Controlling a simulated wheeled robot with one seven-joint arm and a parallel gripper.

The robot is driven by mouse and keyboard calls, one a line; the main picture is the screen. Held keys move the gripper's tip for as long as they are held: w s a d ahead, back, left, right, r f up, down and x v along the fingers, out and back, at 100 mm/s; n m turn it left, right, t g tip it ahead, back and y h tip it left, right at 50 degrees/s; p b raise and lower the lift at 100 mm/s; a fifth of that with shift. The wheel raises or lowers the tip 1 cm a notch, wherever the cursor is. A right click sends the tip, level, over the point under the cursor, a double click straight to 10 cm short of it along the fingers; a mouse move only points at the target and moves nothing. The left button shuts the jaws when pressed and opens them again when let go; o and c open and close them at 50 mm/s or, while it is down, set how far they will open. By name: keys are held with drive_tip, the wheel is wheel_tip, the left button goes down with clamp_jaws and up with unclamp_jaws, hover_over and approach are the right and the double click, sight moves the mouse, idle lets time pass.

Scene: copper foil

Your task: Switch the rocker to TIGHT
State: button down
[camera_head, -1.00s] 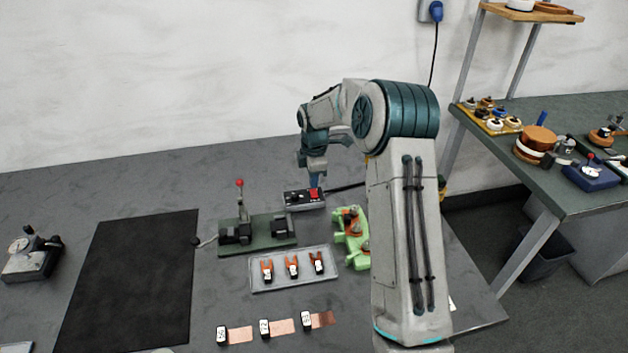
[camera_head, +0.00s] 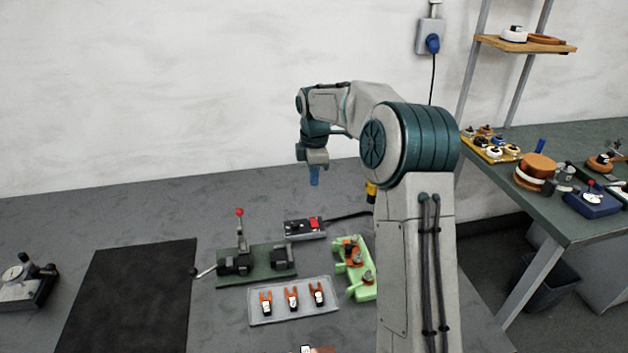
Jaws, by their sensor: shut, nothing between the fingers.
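The switch box (camera_head: 304,228) is a small dark box with a pale edge, near the back middle of the bench. A red rocker (camera_head: 314,223) shows on its right part, and a dark knob (camera_head: 294,228) on its left. The lettering and the rocker's tilt are too small to read. My gripper (camera_head: 315,181) points down with blue fingers shut and empty. It hangs above the box, clear of it.
A green fixture with a red-knobbed lever (camera_head: 239,212) stands left of the box. A light green holder (camera_head: 353,268) is to the right. A clear tray (camera_head: 293,300) with copper pieces lies in front. A black mat (camera_head: 128,295) lies at left. A cable (camera_head: 350,216) runs from the box.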

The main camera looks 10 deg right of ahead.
sight(314, 220)
drive_tip(key=shift+s+t+b, duration=0.5)
drive_tip(key=shift+s+b, duration=0.35)
drive_tip(key=f, duration=0.4)
drive_tip(key=w+f+p, duration=0.1)
drive_tip(key=f, duration=0.4)
drive_tip(key=w+f, duration=0.1)
drive_tip(key=f, duration=0.3)
drive_tip(key=shift+w+f+p, duration=0.1)
drive_tip(key=shift+f+p, duration=0.2)
drive_tip(key=shift+f, duration=0.1)
drive_tip(key=shift+d, duration=0.1)
